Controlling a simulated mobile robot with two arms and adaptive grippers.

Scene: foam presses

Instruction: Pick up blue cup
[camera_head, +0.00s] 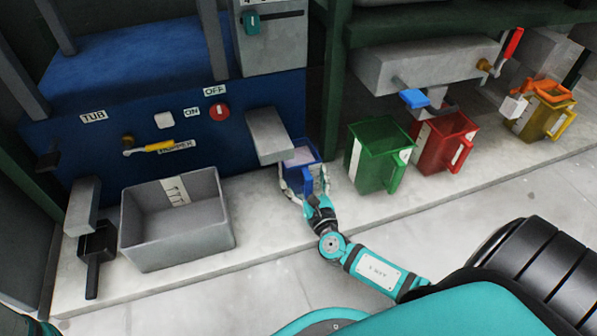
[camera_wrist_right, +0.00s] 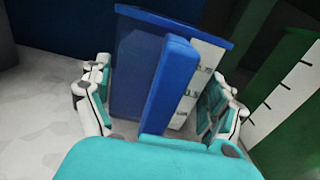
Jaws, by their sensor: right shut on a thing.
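The blue cup (camera_head: 299,172) stands on the pale ledge under a grey spout block, left of the green cup. My right gripper (camera_head: 304,190) reaches it from the front, its fingers on either side of the cup. In the right wrist view the blue cup (camera_wrist_right: 140,75) fills the middle, with its handle toward me and a white scale strip on its right side. The right gripper's fingers (camera_wrist_right: 158,105) flank the cup and are shut on it.
A green cup (camera_head: 367,165) stands close to the right, then a red cup (camera_head: 434,150) and a yellow cup (camera_head: 526,124). A grey tub (camera_head: 140,219) is at left. A grey block (camera_head: 268,134) overhangs the blue cup. The ledge in front is clear.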

